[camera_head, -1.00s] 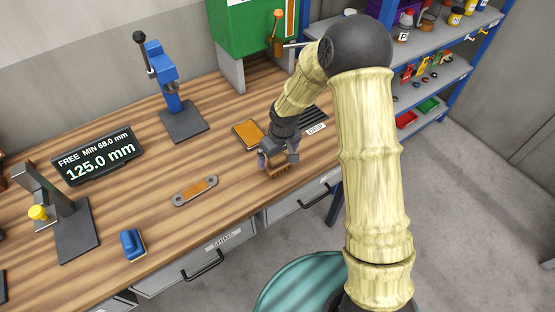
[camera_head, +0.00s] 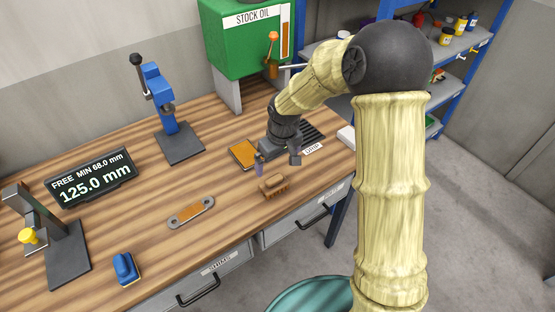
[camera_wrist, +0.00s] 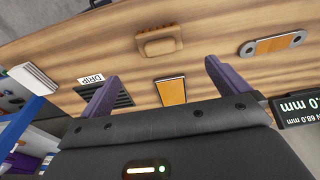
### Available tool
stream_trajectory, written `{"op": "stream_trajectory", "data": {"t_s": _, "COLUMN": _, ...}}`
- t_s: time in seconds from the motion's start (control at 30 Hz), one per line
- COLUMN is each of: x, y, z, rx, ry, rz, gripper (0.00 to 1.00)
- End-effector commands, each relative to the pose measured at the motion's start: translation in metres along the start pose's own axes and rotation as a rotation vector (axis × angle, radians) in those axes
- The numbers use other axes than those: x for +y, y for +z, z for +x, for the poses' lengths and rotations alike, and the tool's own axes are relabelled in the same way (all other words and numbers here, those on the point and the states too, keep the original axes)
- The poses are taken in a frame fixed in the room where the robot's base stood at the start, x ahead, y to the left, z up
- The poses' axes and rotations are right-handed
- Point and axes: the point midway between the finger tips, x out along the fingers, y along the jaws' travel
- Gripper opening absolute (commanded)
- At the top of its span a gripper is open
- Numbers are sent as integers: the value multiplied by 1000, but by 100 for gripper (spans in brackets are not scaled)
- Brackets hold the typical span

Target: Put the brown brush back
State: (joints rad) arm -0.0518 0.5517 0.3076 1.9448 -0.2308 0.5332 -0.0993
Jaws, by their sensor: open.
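The brown brush (camera_head: 273,185) lies on the wooden bench near its front edge, bristles down. It also shows in the wrist view (camera_wrist: 159,41), beyond my fingertips. My gripper (camera_head: 277,165) is open and empty, raised above the bench just behind the brush and apart from it. An orange pad with a dark border (camera_head: 243,153) lies on the bench to the left of my gripper.
A slatted drip plate labelled DRIP (camera_head: 312,148) lies right of my gripper. A metal plate with an orange middle (camera_head: 191,212) and a blue-handled block (camera_head: 125,268) lie to the left. A blue press (camera_head: 169,110) and green oil tank (camera_head: 245,40) stand behind. Bench between them is clear.

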Motion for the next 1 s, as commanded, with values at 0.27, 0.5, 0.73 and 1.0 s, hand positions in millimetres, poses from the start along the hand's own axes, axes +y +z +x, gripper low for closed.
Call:
{"op": "stream_trajectory", "data": {"t_s": 0.27, "x": 0, "y": 1, "z": 0, "rx": 0, "ry": 1, "rz": 2, "gripper": 100}}
{"op": "stream_trajectory", "data": {"t_s": 0.5, "x": 15, "y": 41, "z": -26, "rx": 5, "ry": 40, "rz": 103, "gripper": 100}}
{"op": "stream_trajectory", "data": {"t_s": 0.73, "x": 29, "y": 134, "z": -69, "rx": 34, "ry": 96, "rz": 351, "gripper": 100}}
{"op": "stream_trajectory", "data": {"t_s": 1.0, "x": 23, "y": 208, "z": -91, "rx": 79, "ry": 113, "rz": 575, "gripper": 100}}
